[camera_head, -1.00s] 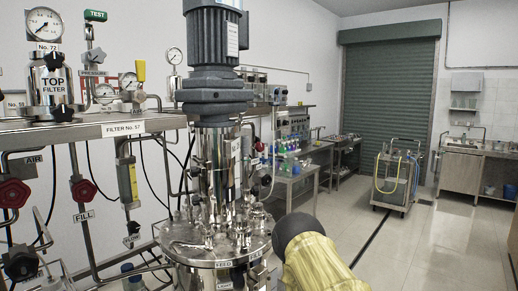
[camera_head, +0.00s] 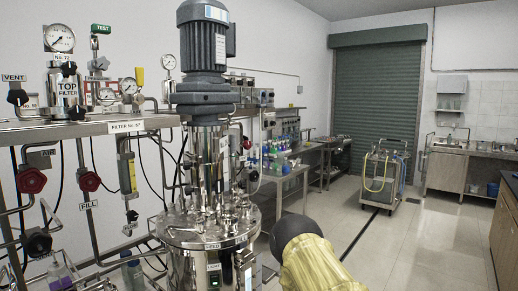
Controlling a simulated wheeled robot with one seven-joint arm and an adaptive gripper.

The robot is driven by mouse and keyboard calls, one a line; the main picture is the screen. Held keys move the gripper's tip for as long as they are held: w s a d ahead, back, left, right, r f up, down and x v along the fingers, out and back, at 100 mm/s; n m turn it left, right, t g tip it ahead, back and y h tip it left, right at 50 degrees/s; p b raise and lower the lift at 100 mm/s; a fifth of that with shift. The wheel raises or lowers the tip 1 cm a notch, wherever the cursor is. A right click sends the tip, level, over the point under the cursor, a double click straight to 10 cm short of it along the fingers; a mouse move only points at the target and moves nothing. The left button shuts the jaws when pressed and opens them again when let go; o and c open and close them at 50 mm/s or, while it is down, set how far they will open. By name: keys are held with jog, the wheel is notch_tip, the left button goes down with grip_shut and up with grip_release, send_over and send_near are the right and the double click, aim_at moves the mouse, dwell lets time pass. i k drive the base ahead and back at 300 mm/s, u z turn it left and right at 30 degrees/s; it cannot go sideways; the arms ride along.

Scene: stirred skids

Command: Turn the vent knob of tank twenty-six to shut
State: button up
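A black knob (camera_head: 17,97) sits under a VENT label (camera_head: 13,78) at the far left edge of the head view. A partly hidden number plate (camera_head: 31,101) is beside it, too small to read. No label reading twenty-six can be made out, so I cannot tell which tank this knob belongs to. A steel stirred tank (camera_head: 205,232) with a grey motor (camera_head: 203,45) stands in the middle; its lid carries a FEED label. My yellow arm link with a black end shows at the bottom. My gripper is out of view.
Red-handled valves (camera_head: 89,181) hang below. A bench (camera_head: 283,172) with bottles stands behind. A cart (camera_head: 385,178) stands farther right. The floor at right is clear.

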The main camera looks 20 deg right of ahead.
aim_at(247, 145)
jog(key=u, duration=0.05)
jog(key=k, duration=0.15)
jog(key=z, duration=2.2)
jog(key=i, duration=1.2)
jog(key=u, duration=1.45)
